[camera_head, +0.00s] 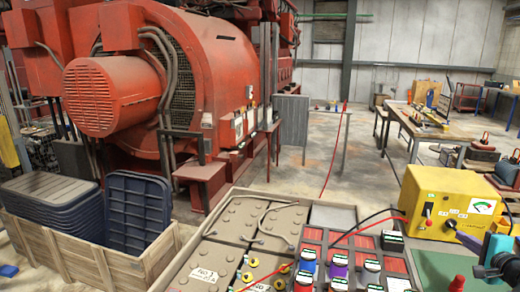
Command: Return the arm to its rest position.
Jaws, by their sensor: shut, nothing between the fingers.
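My gripper (486,271) shows small and dark at the lower right edge, at the end of my purple and teal arm. It is shut and empty. It is in front of the yellow charger box (446,204) in the picture, at the right end of the bench with the batteries. Most of my arm is cut off by the frame's right and lower edges.
Grey batteries (232,220) and a rack of small coloured items (340,262) fill the bench. A red-knobbed item (457,284) is close left of my gripper. A wooden crate (95,262) with blue bins and a red engine (215,65) stand left. Open floor (370,165) lies behind.

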